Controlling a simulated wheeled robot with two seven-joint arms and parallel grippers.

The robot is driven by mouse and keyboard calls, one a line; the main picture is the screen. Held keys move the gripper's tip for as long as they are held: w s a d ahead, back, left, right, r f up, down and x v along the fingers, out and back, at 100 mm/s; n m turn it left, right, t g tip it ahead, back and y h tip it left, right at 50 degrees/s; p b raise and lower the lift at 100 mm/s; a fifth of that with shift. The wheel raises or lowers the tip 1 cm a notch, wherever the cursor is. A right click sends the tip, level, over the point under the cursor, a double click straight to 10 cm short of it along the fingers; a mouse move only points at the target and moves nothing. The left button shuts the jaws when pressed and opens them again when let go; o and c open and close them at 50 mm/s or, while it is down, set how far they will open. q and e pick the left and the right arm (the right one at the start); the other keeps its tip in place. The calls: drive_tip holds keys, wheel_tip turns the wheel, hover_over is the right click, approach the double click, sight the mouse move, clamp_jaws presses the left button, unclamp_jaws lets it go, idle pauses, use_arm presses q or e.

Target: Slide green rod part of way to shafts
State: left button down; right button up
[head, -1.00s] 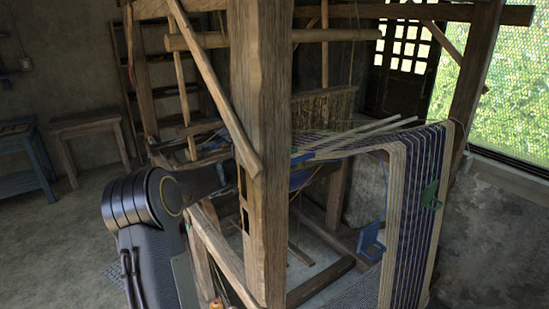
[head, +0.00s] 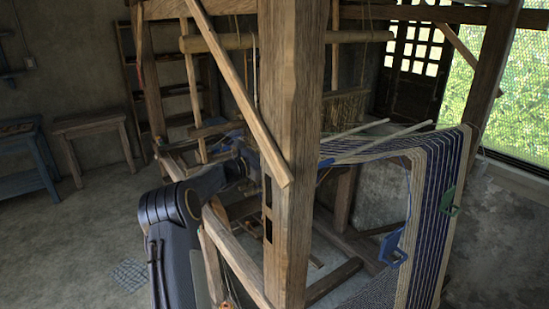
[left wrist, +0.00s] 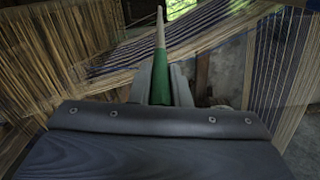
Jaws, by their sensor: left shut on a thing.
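In the left wrist view my left gripper (left wrist: 160,88) is shut on the green rod (left wrist: 160,68). The rod's green part is between the fingers, and its pale, tapering end points up and away from me. Warp threads (left wrist: 205,38) cross behind the rod. The shafts appear as a dense row of tan strings (left wrist: 60,40) at the left of that view. In the head view my left arm reaches behind the thick front post, and the gripper and the green rod are hidden there. My right gripper is not in view.
The thick wooden post (head: 290,150) and a diagonal brace (head: 235,90) stand close to my left arm. Two pale rods (head: 385,142) lie across the warp. A blue clip (head: 393,250) and a green clip (head: 447,202) hang at the cloth. Open floor lies at left.

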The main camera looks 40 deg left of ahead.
use_arm(q)
drive_tip(key=c, duration=1.4)
unclamp_jaws()
drive_tip(key=shift+o, duration=0.2)
drive_tip(key=shift+s, duration=0.1)
drive_tip(key=shift+s+a+f+b, duration=0.1)
drive_tip(key=shift+s+a+b, duration=0.1)
drive_tip(key=shift+s+b, duration=0.1)
drive_tip(key=b+v, duration=0.2)
drive_tip(key=v, duration=0.5)
